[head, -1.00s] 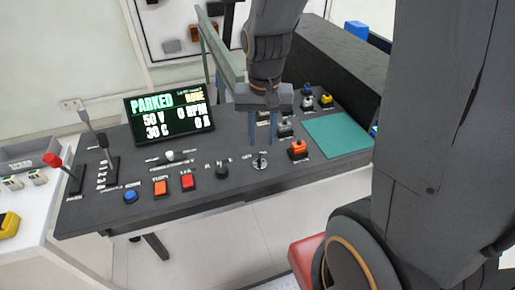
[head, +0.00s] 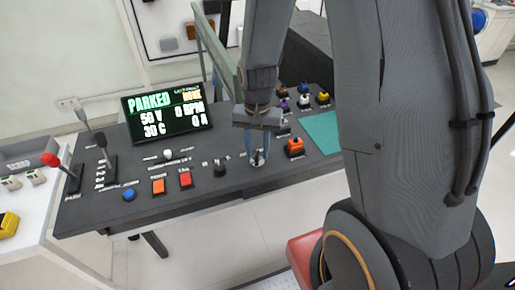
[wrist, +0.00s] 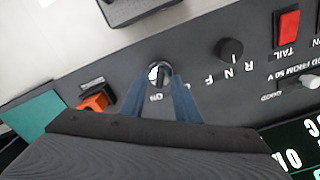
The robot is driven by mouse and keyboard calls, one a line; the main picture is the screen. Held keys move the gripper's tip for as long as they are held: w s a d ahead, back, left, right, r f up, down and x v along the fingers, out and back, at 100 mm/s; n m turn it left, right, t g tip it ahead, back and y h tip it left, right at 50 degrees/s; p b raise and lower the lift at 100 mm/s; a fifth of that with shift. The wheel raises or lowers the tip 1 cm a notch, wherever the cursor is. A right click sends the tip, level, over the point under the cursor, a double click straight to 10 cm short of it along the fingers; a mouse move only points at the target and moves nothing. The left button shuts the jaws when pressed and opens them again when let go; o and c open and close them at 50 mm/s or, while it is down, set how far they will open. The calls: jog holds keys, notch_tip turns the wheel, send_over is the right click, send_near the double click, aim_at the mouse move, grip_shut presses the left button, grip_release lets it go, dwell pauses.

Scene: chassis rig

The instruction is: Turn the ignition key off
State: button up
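The ignition key switch (wrist: 158,73) is a small round metallic dial with a light key part, set in the dark console; an "ON" label shows beside it in the wrist view. In the head view the switch (head: 257,158) sits at the front of the console, partly hidden by my fingers. My gripper (wrist: 160,78) has its two blue fingers apart, one on each side of the key. In the head view my gripper (head: 258,152) points down with its tips at the switch. I cannot tell whether either finger touches the key.
Left of the switch in the head view are a black rotary knob (head: 221,168), a red switch (head: 185,179) and an orange switch (head: 158,186). An orange button (head: 294,147) and a green mat (head: 324,133) lie to the right. The display (head: 166,114) reads "PARKED".

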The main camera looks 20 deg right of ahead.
grip_shut()
jog(key=shift+n, duration=0.3)
jog(key=n+p, duration=0.2)
jog(key=n, duration=0.3)
jog(key=n+p, duration=0.1)
jog(key=n, duration=0.5)
jog(key=shift+w, duration=0.1)
jog(key=shift+n, duration=0.3)
dwell(0.4)
grip_release()
